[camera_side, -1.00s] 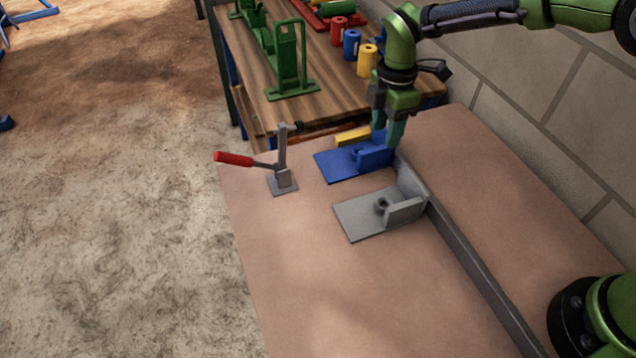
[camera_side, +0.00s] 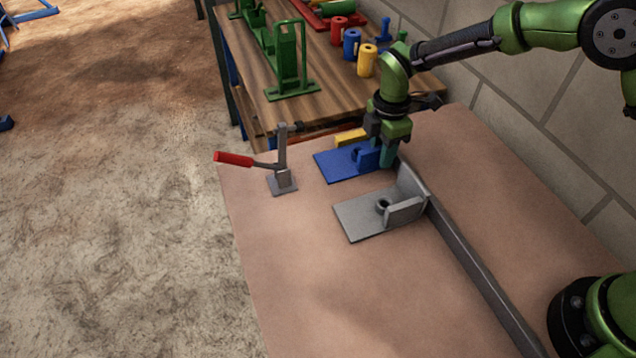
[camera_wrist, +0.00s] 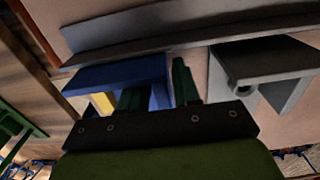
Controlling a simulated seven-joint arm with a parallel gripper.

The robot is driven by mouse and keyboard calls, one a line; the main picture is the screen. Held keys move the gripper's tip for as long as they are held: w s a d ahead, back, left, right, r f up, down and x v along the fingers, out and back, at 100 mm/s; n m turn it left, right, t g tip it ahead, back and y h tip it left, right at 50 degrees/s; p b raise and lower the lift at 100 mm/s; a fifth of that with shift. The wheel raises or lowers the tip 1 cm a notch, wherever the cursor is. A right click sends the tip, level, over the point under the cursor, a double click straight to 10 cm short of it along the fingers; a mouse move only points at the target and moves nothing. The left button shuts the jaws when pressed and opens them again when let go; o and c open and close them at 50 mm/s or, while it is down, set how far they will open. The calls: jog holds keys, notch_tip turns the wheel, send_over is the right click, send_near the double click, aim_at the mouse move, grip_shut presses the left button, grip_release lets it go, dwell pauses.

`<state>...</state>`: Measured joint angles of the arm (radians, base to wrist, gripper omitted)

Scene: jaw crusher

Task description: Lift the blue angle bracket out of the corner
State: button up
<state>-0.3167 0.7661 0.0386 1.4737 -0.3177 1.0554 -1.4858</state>
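The blue angle bracket (camera_side: 338,166) lies on the tan tabletop in the side view, its base plate flat and its upright part at the right, against the grey rail. A yellow block (camera_side: 350,137) is just behind it. My gripper (camera_side: 388,157) points down at the bracket's right end, low over the table. In the wrist view the bracket (camera_wrist: 115,73) shows beyond my gripper (camera_wrist: 158,90). The two green fingers are apart, with a blue edge of the bracket between them. I see no clear contact; the fingertips are partly hidden.
A grey bracket (camera_side: 360,217) with a round hole stands in front, against the long grey rail (camera_side: 480,272). A toggle clamp with a red handle (camera_side: 233,159) is at the left. A wooden bench (camera_side: 315,75) with coloured parts is behind. The front left tabletop is clear.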

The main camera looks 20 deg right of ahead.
grip_shut()
jog(key=shift+s+a+r, duration=0.1)
jog(key=shift+s+a, duration=0.05)
jog(key=shift+s+a+r, duration=0.15)
jog(key=shift+s+a, duration=0.25)
jog(key=shift+s, duration=0.35)
notch_tip(320, 180, up, 10)
dwell(1.3)
